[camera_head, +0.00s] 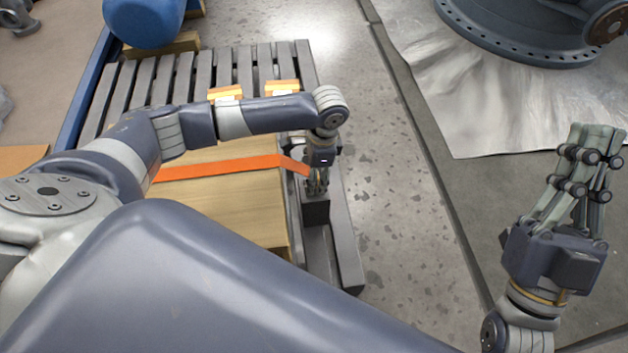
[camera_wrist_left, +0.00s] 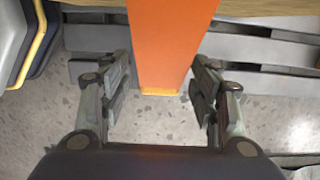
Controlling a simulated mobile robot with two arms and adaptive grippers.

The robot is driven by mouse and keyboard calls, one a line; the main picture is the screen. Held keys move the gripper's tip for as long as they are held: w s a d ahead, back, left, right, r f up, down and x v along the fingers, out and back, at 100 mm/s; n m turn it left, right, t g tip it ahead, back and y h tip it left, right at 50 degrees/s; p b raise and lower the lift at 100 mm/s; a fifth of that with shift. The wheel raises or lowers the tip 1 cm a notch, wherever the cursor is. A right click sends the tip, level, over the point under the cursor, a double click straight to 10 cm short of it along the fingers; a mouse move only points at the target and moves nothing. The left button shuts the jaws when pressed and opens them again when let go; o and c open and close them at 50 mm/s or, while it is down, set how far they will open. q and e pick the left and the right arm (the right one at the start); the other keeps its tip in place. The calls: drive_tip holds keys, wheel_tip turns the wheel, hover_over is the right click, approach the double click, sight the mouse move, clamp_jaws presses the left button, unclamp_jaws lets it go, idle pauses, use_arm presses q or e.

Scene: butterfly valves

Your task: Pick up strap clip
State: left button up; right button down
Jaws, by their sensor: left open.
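An orange strap (camera_head: 225,167) runs across a wooden crate top and hangs over its right edge. In the left wrist view the strap (camera_wrist_left: 170,35) comes down between my left fingers and ends in a lighter orange edge (camera_wrist_left: 160,93). I cannot make out a separate clip there. My left gripper (camera_head: 317,186) is at the strap's right end; in the wrist view it (camera_wrist_left: 162,80) is open, with a finger on each side of the strap and visible gaps. My right gripper (camera_head: 594,140) is at the far right, away from the strap, with nothing visible in it.
The wooden crate (camera_head: 240,215) sits on a grey slatted pallet (camera_head: 245,68). A dark block (camera_head: 316,212) is just below my left gripper. A blue rounded object (camera_head: 145,20) and a large valve flange (camera_head: 530,40) stand behind. Bare floor (camera_head: 390,190) lies right of the pallet.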

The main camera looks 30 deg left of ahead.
use_arm(q)
drive_tip(key=c, duration=1.2)
drive_tip(key=shift+c, duration=0.6)
drive_tip(key=shift+r, duration=0.1)
